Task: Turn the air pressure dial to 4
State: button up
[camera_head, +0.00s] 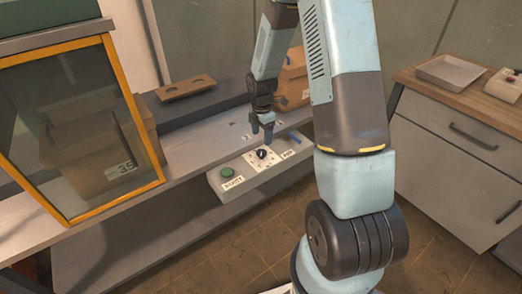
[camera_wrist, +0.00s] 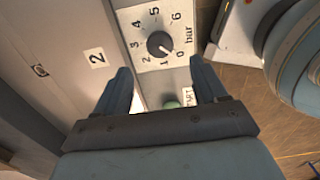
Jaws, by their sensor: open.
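The air pressure dial (camera_head: 262,155) is a small black knob on a white plate on the sloped control panel. In the wrist view the dial (camera_wrist: 159,43) has a scale from 0 to 6 marked "bar", and its pale pointer is directed close to the 0. My gripper (camera_head: 267,133) is just above the panel, behind the dial in the head view. In the wrist view my gripper (camera_wrist: 163,70) is open and empty, its fingers apart and the dial beyond the tips. I see no contact with the knob.
A green button (camera_head: 227,171) sits left of the dial on the panel; it also shows between the fingers in the wrist view (camera_wrist: 171,104). An orange-framed glass case (camera_head: 161,150) stands left. A wooden-topped cabinet (camera_head: 447,150) is right.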

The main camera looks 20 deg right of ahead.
aim_at(262, 152)
notch_tip(262, 152, down, 8)
jog(key=shift+f, duration=0.1)
dwell(0.4)
jog(key=c, duration=1)
jog(key=shift+a, duration=0.2)
jog(key=shift+c, duration=0.2)
jog(key=shift+d, duration=0.15)
